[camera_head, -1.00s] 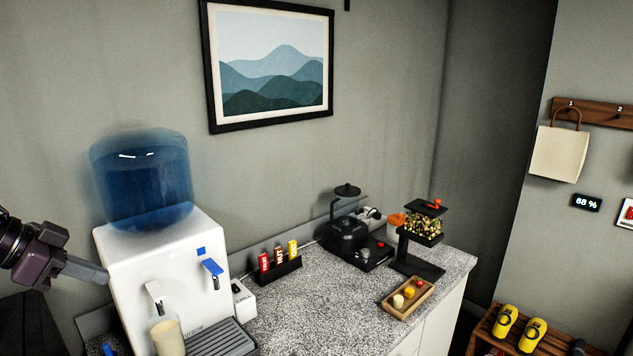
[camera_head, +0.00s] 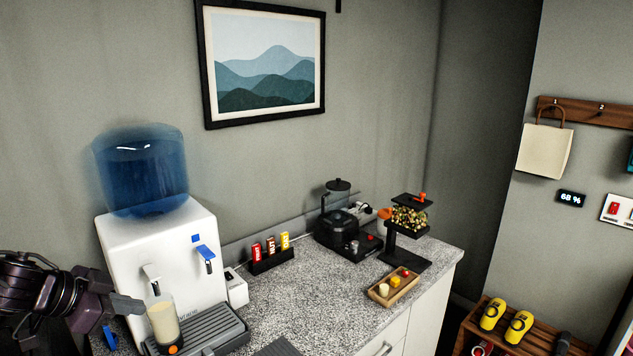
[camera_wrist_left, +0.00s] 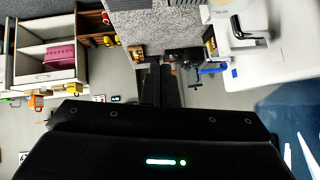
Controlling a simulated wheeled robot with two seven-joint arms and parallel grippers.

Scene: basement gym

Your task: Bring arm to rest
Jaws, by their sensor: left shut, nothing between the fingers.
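My left gripper (camera_head: 128,304) comes in from the left in the head view, in front of the lower left part of the white water dispenser (camera_head: 168,252). It is shut and empty, its fingertips close to a glass of pale liquid (camera_head: 163,322) at the dispenser's front; I cannot tell whether they touch it. In the left wrist view the shut fingers (camera_wrist_left: 160,84) point up the picture, with the dispenser (camera_wrist_left: 270,55) to their right. My right gripper is not in view.
A speckled counter (camera_head: 315,305) holds a sauce rack (camera_head: 272,264), a black coffee machine (camera_head: 345,225), a black stand (camera_head: 405,258) and a wooden tray (camera_head: 381,298). The counter's middle is largely clear.

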